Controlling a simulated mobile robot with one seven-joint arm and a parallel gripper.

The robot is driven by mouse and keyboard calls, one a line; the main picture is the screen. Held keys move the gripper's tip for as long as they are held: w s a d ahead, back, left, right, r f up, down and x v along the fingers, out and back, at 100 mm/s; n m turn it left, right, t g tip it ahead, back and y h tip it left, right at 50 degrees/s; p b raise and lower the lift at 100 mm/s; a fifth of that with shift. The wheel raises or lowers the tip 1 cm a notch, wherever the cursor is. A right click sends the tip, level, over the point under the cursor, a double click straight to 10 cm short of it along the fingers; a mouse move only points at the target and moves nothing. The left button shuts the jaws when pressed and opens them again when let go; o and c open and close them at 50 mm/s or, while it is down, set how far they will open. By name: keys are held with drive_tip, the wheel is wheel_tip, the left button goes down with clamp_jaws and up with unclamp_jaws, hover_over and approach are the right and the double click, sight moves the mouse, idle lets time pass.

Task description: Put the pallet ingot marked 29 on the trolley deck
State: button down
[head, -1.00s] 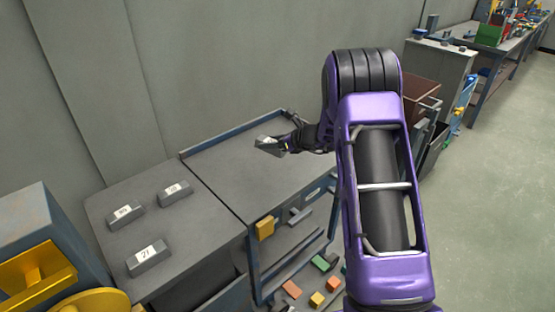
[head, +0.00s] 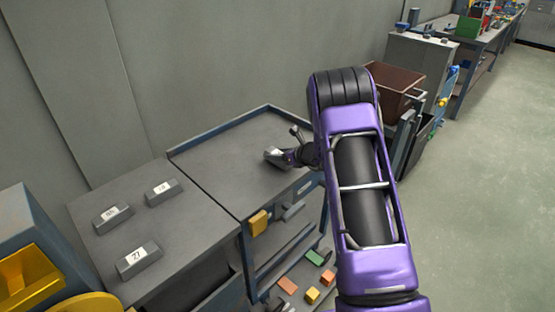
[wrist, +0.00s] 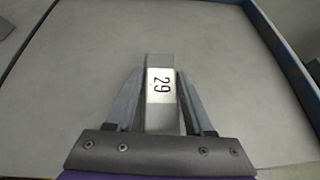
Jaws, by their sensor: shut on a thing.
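My gripper (wrist: 162,105) is shut on the grey ingot marked 29 (wrist: 161,68), with a finger along each side of it and its white label facing the wrist camera. In the head view the held ingot (head: 273,154) is a small grey block at the gripper's tip, over the trolley deck (head: 222,152). Whether it touches the deck I cannot tell. The deck is flat, grey and blue-rimmed, and shows no other object on it. My purple arm hides part of the deck's right side.
Left of the deck, a grey surface (head: 185,225) bears three labelled ingots: one marked 27 (head: 138,259) and two (head: 113,219) (head: 162,192) with labels too small to read. A narrow gap separates it from the deck. A brown bin (head: 398,88) stands behind my arm.

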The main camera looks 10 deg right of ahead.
drive_tip(key=shift+f, duration=0.75)
drive_tip(key=shift+f, duration=0.1)
drive_tip(key=shift+c, duration=1.4)
unclamp_jaws()
drive_tip(key=shift+f, duration=0.1)
drive_tip(key=shift+r, duration=0.2)
drive_tip(key=p+v, duration=0.1)
drive_tip(key=v, duration=1.1)
drive_tip(key=shift+f, duration=0.1)
